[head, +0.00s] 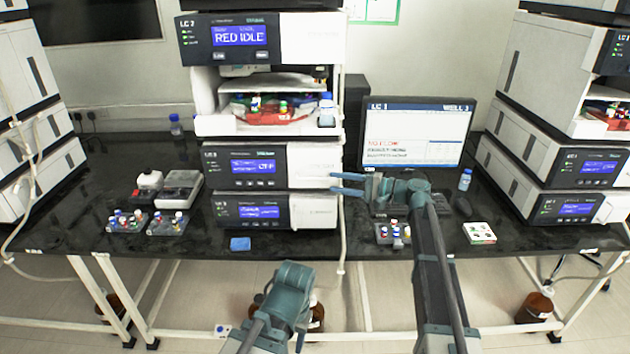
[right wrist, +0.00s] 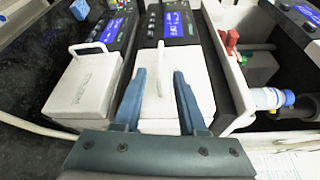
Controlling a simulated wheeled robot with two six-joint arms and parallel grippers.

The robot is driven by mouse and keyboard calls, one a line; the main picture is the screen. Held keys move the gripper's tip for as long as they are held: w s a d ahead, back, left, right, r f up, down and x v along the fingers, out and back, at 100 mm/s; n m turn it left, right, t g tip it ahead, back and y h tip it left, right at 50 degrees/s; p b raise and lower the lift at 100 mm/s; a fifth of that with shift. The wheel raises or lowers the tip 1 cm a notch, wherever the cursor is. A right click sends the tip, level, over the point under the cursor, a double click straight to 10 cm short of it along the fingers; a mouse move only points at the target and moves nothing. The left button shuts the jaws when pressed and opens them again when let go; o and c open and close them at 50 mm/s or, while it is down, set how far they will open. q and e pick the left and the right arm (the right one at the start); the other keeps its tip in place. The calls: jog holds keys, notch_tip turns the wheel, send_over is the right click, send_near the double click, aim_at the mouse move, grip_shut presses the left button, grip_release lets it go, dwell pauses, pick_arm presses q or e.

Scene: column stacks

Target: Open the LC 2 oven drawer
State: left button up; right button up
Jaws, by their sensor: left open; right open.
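The LC 2 stack stands in the middle of the bench. Its oven module, with a blue display and a white drawer front (head: 313,160), sits under the open tray; the drawer looks closed. In the right wrist view the drawer front (right wrist: 190,95) carries an upright white handle (right wrist: 161,62). My right gripper (head: 333,183) is open at the right of the stack, fingers pointing at the drawer front. In the right wrist view its fingers stand either side of the handle, with gaps showing. My left gripper (head: 288,285) is open and empty, low in front of the bench; its fingertips are hard to make out.
An open tray (head: 265,124) with vials and bottles juts out above the drawer. Another module (head: 265,211) with its own handle (right wrist: 90,48) sits below. A monitor (head: 416,135) and vial racks (head: 392,233) stand to the right. A blue block (head: 240,244) lies in front.

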aim_at(315, 179)
jog(key=x, duration=0.7)
jog(key=shift+w+a, duration=0.15)
jog(key=shift+a, duration=0.2)
grip_shut()
dwell(1.0)
